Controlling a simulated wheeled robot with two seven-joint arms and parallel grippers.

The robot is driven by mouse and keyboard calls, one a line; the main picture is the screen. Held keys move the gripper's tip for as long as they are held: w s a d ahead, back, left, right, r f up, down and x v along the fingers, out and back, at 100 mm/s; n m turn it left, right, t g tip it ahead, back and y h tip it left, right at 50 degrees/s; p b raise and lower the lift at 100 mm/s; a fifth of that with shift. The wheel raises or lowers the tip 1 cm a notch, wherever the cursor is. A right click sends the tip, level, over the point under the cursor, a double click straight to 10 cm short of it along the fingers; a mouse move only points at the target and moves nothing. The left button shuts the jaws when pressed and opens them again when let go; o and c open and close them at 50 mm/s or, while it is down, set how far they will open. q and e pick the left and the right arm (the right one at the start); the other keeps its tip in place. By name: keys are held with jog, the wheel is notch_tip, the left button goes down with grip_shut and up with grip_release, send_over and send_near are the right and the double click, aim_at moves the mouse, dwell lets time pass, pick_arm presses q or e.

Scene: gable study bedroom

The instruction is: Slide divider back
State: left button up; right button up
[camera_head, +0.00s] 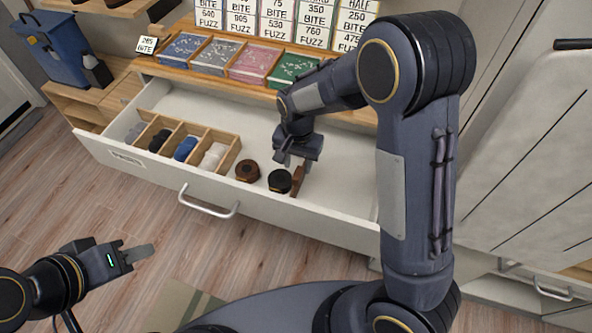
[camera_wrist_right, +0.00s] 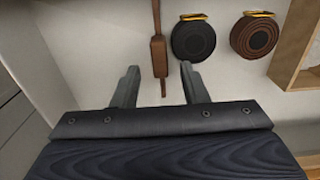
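The wooden divider box (camera_head: 222,160) sits in the left part of the open white drawer (camera_head: 280,212). Its compartments hold rolled dark, blue and pale items. In the right wrist view only a corner of the divider (camera_wrist_right: 296,48) shows at the right edge. My right gripper (camera_head: 298,160) is inside the drawer, right of the divider and apart from it. In the wrist view its two fingers (camera_wrist_right: 160,68) stand apart, with a brown leather strap (camera_wrist_right: 157,50) between or beyond them; contact cannot be told. My left gripper (camera_head: 140,254) is outside the drawer, above the floor; its opening is unclear.
A brown coiled belt (camera_head: 247,171) and a black coiled belt (camera_head: 279,181) lie between the divider and my right gripper. Behind the drawer, a wooden counter (camera_head: 188,82) carries trays and price signs.

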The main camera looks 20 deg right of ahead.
aim_at(298, 173)
jog(key=shift+f, duration=2)
grip_shut()
